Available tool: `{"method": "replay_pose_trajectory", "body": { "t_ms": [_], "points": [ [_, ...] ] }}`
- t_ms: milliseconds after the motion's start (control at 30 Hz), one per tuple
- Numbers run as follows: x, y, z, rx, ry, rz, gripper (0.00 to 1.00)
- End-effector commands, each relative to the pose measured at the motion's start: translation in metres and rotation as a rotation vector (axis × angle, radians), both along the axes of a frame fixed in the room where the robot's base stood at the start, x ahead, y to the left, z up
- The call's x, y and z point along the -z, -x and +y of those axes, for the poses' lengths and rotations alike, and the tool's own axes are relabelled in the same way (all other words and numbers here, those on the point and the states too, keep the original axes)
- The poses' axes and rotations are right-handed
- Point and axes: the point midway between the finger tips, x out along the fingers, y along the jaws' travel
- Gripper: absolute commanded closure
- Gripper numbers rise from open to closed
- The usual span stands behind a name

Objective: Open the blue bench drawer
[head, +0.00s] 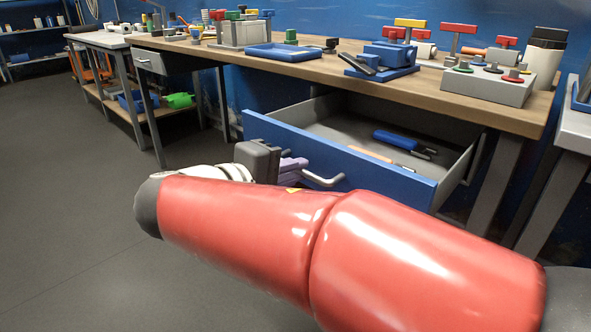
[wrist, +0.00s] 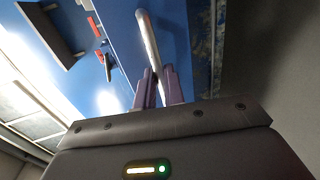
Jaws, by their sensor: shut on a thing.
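The blue bench drawer (head: 395,183) is pulled well out from under the wooden workbench, and its grey inside shows in the head view. Its pale bar handle (head: 325,181) sticks out from the front. My gripper (head: 298,166) is at the left part of the handle. In the wrist view, the two purple fingers (wrist: 159,86) are shut on the end of the handle (wrist: 147,38), close to the blue front. My red arm hides part of the gripper and the floor below the drawer in the head view.
A blue-handled tool (head: 403,141) and an orange-handled tool (head: 372,155) lie in the drawer. The workbench top (head: 330,71) holds a blue tray (head: 285,55), valves and a grey control box (head: 487,85). Bench legs stand right of the drawer. Floor at left is clear.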

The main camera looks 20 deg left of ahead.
Motion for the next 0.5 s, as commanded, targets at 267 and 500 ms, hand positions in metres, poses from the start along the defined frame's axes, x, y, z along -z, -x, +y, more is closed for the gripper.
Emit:
{"method": "replay_pose_trajectory", "body": {
  "t_ms": [267, 500],
  "points": [
    [0.0012, 0.0, -0.0001, 0.002, 0.001, 0.003, 1.0],
    [0.0007, -0.0001, -0.0001, 0.001, 0.001, 0.001, 0.69]
  ]
}}
